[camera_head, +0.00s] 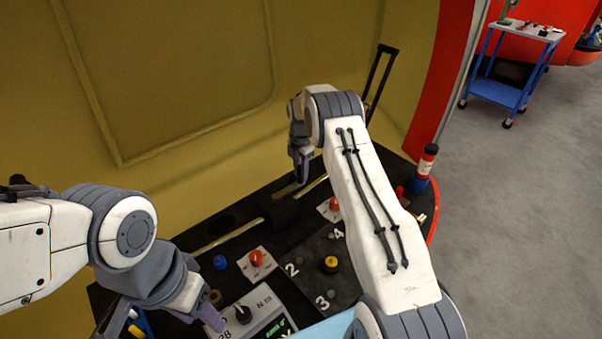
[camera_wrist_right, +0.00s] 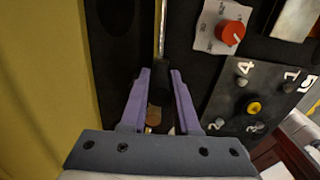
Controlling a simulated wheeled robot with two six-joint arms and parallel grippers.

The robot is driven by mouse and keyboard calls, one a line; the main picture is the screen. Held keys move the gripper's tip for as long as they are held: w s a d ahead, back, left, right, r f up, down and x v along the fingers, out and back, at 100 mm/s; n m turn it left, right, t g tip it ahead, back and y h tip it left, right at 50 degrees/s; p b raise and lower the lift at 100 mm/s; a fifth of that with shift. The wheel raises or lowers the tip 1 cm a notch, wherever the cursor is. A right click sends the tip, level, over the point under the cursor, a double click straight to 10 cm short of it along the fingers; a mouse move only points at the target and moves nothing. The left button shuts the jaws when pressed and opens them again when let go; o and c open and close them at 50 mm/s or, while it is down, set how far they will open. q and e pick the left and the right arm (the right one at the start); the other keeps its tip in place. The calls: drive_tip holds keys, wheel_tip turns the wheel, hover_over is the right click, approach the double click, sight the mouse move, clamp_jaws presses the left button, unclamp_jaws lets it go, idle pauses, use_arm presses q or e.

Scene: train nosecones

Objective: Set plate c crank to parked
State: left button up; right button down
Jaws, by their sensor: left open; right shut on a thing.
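A dark square plate (camera_head: 310,277) lies on the black panel, with numbered grey studs and a yellow-topped black knob (camera_head: 331,264) at its middle. In the right wrist view the plate (camera_wrist_right: 225,108) shows 1 to 4 and a larger letter that may be C; the yellow hub (camera_wrist_right: 254,107) is there too. I cannot make out a crank arm. My right gripper (camera_head: 302,170) is left of and beyond the plate, shut on a black upright handle (camera_wrist_right: 160,85) on a slotted rail. My left gripper (camera_head: 214,312), purple-tipped, is open beside the lower panel; its fingers are partly hidden.
A red dial on a white card (camera_head: 256,259) and a blue knob (camera_head: 220,262) lie left of the plate. A lever panel with a small screen (camera_head: 255,318) sits in front. Another red dial (camera_wrist_right: 230,32) is above the plate. The yellow wall (camera_head: 170,80) closes the back.

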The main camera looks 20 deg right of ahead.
drive_tip(key=shift+w+a+r, duration=0.1)
drive_tip(key=shift+a, duration=0.1)
drive_tip(key=c, duration=0.6)
unclamp_jaws()
drive_tip(key=shift+c, duration=0.2)
drive_tip(key=shift+d, duration=0.1)
wheel_tip(320, 180, up, 9)
drive_tip(key=shift+b, duration=0.45)
drive_tip(key=shift+r, duration=0.7)
